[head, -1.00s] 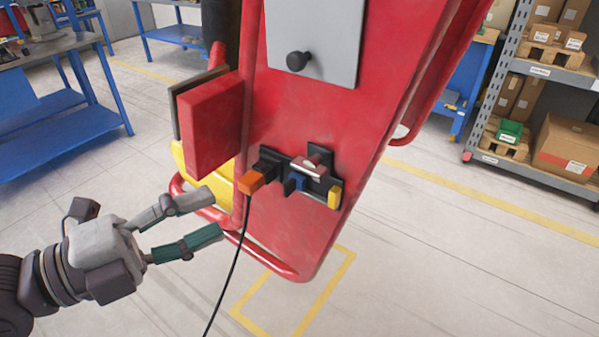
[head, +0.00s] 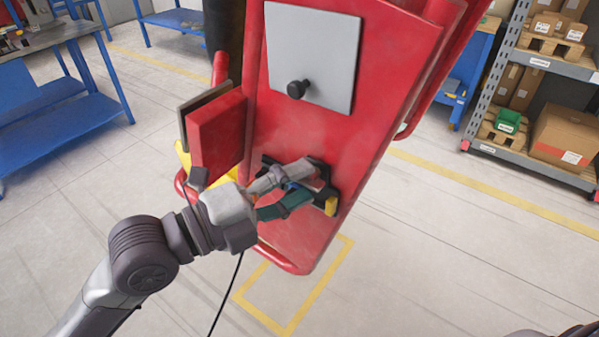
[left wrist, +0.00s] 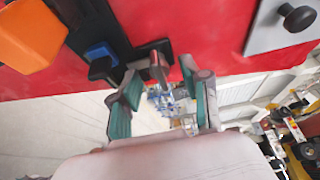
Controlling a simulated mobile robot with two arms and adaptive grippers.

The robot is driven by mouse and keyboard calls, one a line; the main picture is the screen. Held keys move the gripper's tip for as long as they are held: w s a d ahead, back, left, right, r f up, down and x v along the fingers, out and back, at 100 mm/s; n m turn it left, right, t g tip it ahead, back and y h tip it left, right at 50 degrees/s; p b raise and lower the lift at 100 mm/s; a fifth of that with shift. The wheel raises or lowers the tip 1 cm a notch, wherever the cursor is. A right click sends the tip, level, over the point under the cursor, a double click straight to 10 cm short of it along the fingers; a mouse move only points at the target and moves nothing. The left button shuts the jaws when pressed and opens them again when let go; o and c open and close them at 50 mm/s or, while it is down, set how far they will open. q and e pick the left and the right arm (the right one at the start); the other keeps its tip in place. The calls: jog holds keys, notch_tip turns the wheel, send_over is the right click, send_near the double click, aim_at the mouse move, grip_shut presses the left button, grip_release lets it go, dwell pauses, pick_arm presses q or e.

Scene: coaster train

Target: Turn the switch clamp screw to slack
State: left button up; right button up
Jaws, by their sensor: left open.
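The switch block (left wrist: 92,28) is a black fitting on the red panel, with a blue part (left wrist: 98,51) on it. A small greyish-red bar (left wrist: 158,68), perhaps the clamp screw's handle, stands out from its black mount in the left wrist view. My left gripper (head: 311,180) is at the block, its fingers hiding most of it in the head view. In the left wrist view, the open fingertips (left wrist: 160,74) lie on either side of the bar; I cannot tell whether they touch it. My right gripper is not in view.
An orange plug (left wrist: 30,35) sits beside the block, with a black cable (head: 225,295) hanging below. Above are a grey plate (head: 325,55) with a black knob (head: 297,89). A red box (head: 217,138) juts out at left.

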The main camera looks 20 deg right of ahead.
pick_arm(q)
jog(key=shift+w+d, duration=0.1)
jog(key=shift+d, duration=0.25)
grip_shut()
jog(key=shift+f, duration=0.1)
